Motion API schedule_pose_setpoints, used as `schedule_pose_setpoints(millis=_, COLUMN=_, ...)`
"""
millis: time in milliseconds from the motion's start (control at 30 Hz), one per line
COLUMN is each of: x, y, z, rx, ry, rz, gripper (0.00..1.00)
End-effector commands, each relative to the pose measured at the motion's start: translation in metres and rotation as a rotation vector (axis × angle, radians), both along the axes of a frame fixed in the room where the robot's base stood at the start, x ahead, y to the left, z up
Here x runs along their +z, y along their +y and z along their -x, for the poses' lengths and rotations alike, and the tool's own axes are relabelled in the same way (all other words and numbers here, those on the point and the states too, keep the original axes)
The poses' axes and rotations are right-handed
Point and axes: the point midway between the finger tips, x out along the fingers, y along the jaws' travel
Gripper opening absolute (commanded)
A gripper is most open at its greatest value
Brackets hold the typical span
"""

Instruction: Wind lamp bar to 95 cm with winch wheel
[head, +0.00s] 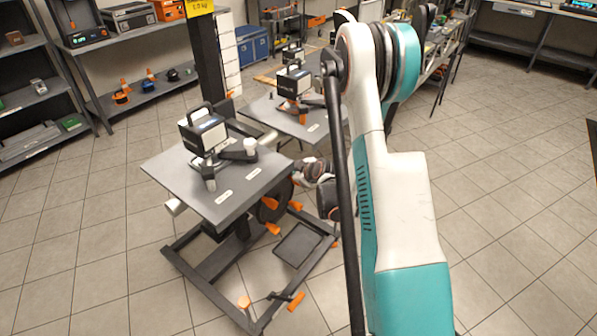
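A dark winch wheel (268,208) with orange handles (273,228) shows at the right side of a grey wheeled stand, under its top plate. Only part of the wheel is visible. My wrist and gripper (300,179) are partly seen just right of the wheel, close to its upper edge. The fingers are too small and dark to tell whether they are open or touch the wheel. My white and teal arm covers much of the middle right. I cannot pick out the lamp bar or a height reading.
The stand's grey plate (190,185) carries a black, handled device (203,130). A second grey table (265,112) with a similar device stands behind. A dark post (210,65) bears a yellow sign (199,6). Shelves (80,45) line the left. Tiled floor is clear at right.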

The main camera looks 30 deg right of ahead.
Motion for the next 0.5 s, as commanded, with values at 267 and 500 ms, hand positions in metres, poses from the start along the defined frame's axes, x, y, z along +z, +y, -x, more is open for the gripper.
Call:
schedule_pose_setpoints(millis=267, x=-0.033, y=-0.011, z=-0.016, rx=-0.001, ry=0.002, rz=-0.001, gripper=0.00)
schedule_pose_setpoints(millis=500, x=-0.043, y=-0.017, z=-0.019, rx=0.000, ry=0.003, rz=-0.001, gripper=0.00)
